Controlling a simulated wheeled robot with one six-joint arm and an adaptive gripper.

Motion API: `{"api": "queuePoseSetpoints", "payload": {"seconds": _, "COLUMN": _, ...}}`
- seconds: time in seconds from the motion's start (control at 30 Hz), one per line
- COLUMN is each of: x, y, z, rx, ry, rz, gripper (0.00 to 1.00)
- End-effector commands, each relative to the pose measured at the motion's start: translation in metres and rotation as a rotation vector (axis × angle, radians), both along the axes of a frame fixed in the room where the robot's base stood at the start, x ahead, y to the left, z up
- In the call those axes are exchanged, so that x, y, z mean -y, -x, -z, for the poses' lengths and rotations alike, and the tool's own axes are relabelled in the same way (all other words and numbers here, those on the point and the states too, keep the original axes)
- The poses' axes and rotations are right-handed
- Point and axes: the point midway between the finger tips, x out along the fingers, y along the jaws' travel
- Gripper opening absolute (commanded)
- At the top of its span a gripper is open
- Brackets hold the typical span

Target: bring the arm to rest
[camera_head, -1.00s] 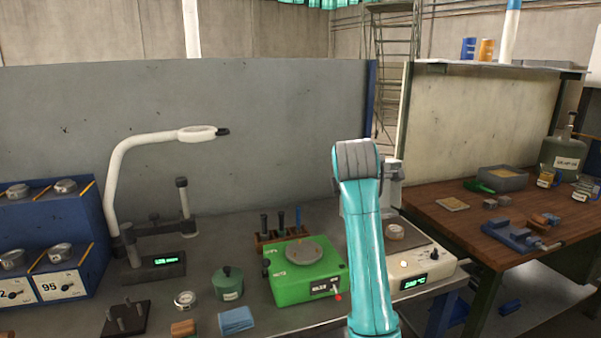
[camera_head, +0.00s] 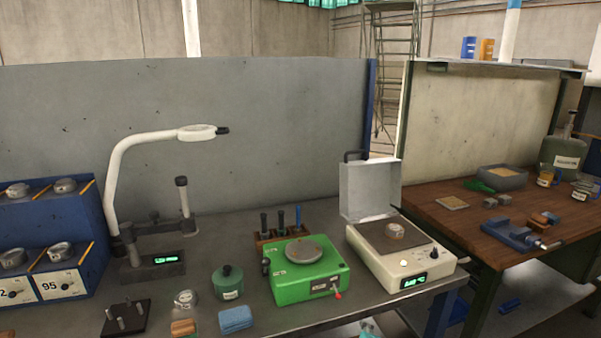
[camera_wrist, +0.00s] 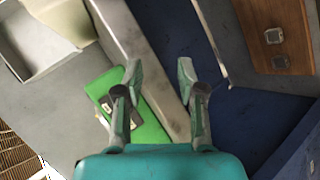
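My gripper (camera_wrist: 159,78) shows in the wrist view with its two fingers spread apart and nothing between them. It is open and empty. In the head view the gripper is out of frame; only a small teal piece of my arm (camera_head: 369,330) shows at the bottom edge, in front of the bench. No held object shows in either view.
A grey bench (camera_head: 397,299) carries a green polishing machine (camera_head: 318,287), a white hot plate unit (camera_head: 378,268) with its lid raised, a green pot (camera_head: 227,283) and a blue sponge (camera_head: 236,319). A wooden bench (camera_head: 455,225) with a blue vise (camera_head: 512,236) stands right.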

Motion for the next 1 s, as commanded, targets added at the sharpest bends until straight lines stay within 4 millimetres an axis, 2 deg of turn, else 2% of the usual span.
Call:
{"api": "queuePoseSetpoints", "payload": {"seconds": 0.03, "x": 0.002, "y": 0.017, "z": 0.017, "rx": 0.002, "ry": -0.025, "rz": 0.01, "gripper": 0.39}}
{"api": "queuePoseSetpoints", "payload": {"seconds": 0.2, "x": 0.007, "y": 0.067, "z": 0.055, "rx": 0.035, "ry": -0.124, "rz": 0.048, "gripper": 0.39}}
{"api": "queuePoseSetpoints", "payload": {"seconds": 0.5, "x": 0.013, "y": 0.165, "z": 0.099, "rx": 0.089, "ry": -0.308, "rz": 0.116, "gripper": 0.39}}
{"api": "queuePoseSetpoints", "payload": {"seconds": 0.73, "x": 0.017, "y": 0.243, "z": 0.113, "rx": 0.127, "ry": -0.458, "rz": 0.171, "gripper": 0.39}}
{"api": "queuePoseSetpoints", "payload": {"seconds": 1.0, "x": 0.02, "y": 0.334, "z": 0.108, "rx": 0.169, "ry": -0.637, "rz": 0.237, "gripper": 0.39}}
